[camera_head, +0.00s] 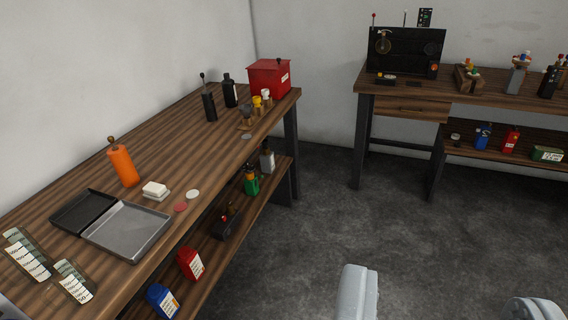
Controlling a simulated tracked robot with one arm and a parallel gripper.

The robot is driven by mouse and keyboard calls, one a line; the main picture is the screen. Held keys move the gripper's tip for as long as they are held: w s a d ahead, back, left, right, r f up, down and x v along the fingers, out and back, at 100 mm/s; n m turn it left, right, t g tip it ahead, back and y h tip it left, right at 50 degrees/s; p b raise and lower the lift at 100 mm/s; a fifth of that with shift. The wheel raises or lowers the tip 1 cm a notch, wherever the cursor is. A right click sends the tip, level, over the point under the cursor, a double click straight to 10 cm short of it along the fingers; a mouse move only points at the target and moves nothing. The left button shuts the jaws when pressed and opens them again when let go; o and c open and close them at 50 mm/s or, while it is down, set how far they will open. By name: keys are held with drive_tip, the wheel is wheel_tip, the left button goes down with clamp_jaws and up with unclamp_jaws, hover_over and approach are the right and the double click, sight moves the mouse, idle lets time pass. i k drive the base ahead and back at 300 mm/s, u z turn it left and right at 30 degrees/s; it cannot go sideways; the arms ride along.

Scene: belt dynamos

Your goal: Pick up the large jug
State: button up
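I cannot tell for sure which thing is the large jug. Jug-like containers stand on the lower shelf of the left bench: a blue one (161,301) and a red one (190,263), both with white labels. A blue container (483,137) and a red container (510,141) stand on the lower shelf of the back right bench. My gripper (447,288) shows as two pale grey fingers at the bottom right edge. They are wide apart, with only floor between them. It is away from all these containers.
A black panel (407,52) stands on the back right bench (490,95). The dark floor (330,225) between is clear.

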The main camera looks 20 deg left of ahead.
sight(18, 246)
drive_tip(key=u, duration=0.35)
drive_tip(key=i, duration=1.25)
drive_tip(key=u, duration=1.05)
drive_tip(key=i, duration=0.85)
drive_tip(key=u, duration=0.5)
drive_tip(key=k, duration=0.8)
drive_tip(key=u, duration=0.2)
drive_tip(key=i, duration=0.8)
drive_tip(key=z, duration=0.1)
